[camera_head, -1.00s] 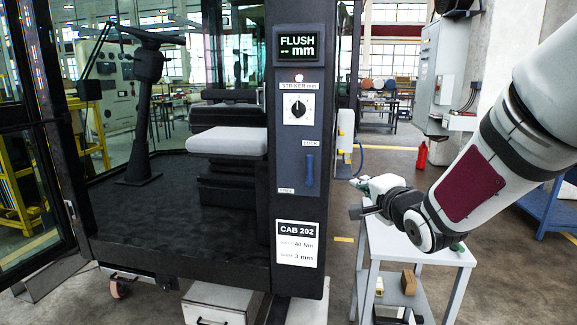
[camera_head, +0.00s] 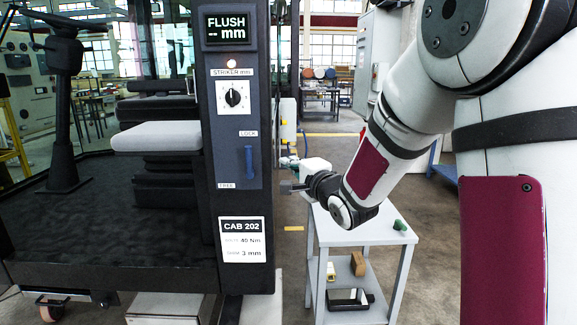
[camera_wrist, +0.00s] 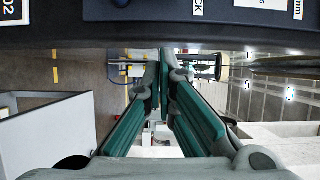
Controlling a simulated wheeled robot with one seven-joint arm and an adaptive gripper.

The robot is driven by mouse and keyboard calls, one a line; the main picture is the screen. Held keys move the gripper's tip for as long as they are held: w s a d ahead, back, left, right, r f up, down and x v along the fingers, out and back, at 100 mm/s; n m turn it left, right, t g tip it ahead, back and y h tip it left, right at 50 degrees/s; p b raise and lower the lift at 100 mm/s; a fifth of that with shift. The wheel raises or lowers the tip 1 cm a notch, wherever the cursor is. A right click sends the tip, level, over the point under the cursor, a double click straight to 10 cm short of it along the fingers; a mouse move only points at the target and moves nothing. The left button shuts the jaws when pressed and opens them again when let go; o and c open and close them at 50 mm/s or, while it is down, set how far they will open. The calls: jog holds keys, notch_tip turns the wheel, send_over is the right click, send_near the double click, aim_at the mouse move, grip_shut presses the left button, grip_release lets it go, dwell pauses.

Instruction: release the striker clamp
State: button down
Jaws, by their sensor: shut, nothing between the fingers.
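The striker panel (camera_head: 233,125) on the dark cab post carries a blue lever (camera_head: 249,162), the clamp handle. The lever stands upright, with the LOCK label (camera_head: 248,134) above it and the FREE label (camera_head: 226,185) below and to its left. My gripper (camera_head: 286,188) is shut and empty, just right of the post in the picture, a little lower than the lever and apart from it. In the wrist view the green fingers (camera_wrist: 165,62) meet at their tips. The panel's edge (camera_wrist: 150,12) runs along the top there; the lever is not visible in that view.
A display (camera_head: 228,27) reads FLUSH -- mm above a knob (camera_head: 232,98). A CAB 202 sign (camera_head: 242,239) hangs below. A grey trolley (camera_head: 362,232) with a green object (camera_head: 399,225) on top stands below my arm. Open floor lies behind it.

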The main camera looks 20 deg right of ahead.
aim_at(249, 161)
jog(key=w+a, duration=0.1)
jog(key=w, duration=0.1)
jog(key=w+a, duration=0.1)
jog(key=w, duration=0.1)
jog(key=w+a, duration=0.1)
jog(key=w, duration=0.2)
jog(key=shift+a, duration=0.25)
jog(key=shift+w+a, duration=0.15)
jog(key=shift+a, duration=0.5)
